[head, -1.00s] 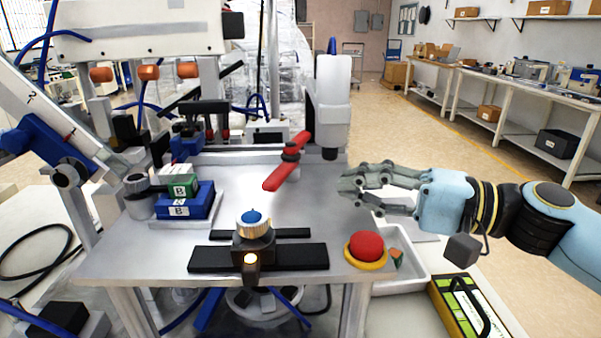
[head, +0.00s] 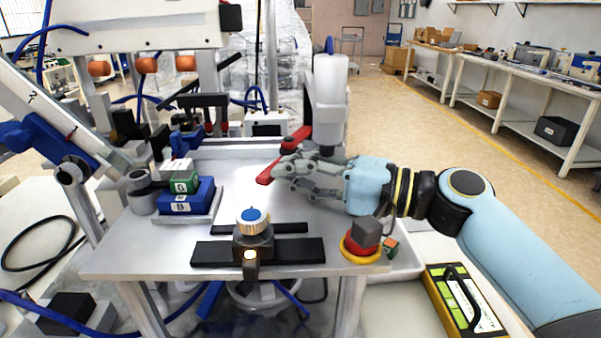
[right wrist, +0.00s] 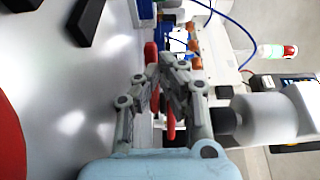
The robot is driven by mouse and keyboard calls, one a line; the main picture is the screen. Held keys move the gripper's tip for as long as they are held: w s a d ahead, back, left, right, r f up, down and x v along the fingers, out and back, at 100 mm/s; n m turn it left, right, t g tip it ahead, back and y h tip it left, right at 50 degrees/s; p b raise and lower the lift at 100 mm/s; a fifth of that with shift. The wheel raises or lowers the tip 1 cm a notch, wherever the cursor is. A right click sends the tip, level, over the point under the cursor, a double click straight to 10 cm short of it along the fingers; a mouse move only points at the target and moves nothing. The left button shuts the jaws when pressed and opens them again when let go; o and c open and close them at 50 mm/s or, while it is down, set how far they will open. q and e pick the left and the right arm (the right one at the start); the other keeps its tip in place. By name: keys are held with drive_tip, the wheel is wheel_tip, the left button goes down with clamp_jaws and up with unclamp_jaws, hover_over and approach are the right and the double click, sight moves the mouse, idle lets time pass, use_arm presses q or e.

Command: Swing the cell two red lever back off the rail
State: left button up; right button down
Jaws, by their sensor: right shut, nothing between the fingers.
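The red lever (head: 266,177) lies diagonally over the metal table, its near end to the left and its far end back to the right by the white post. My right gripper (head: 279,173) is shut and empty. Its fingertips are right at the lever and hide its middle and pivot. In the right wrist view the gripper (right wrist: 161,74) has red lever parts (right wrist: 150,53) showing beyond and beside its fingers. I cannot tell whether the fingers touch the lever. No cell number is readable on it. My left gripper is not in view.
A white post (head: 329,105) stands just behind the gripper. A blue-topped knob (head: 252,220) on a black bar is in front. The table's middle is clear.

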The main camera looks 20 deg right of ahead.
drive_tip(key=shift+w+a+f, duration=0.1)
drive_tip(key=shift+w+a, duration=0.1)
drive_tip(key=shift+a, duration=0.5)
drive_tip(key=shift+w+a, duration=0.15)
drive_tip(key=shift+a, duration=0.15)
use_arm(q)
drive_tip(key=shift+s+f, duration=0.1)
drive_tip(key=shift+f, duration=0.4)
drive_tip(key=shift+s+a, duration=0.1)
use_arm(e)
drive_tip(key=shift+d, duration=0.2)
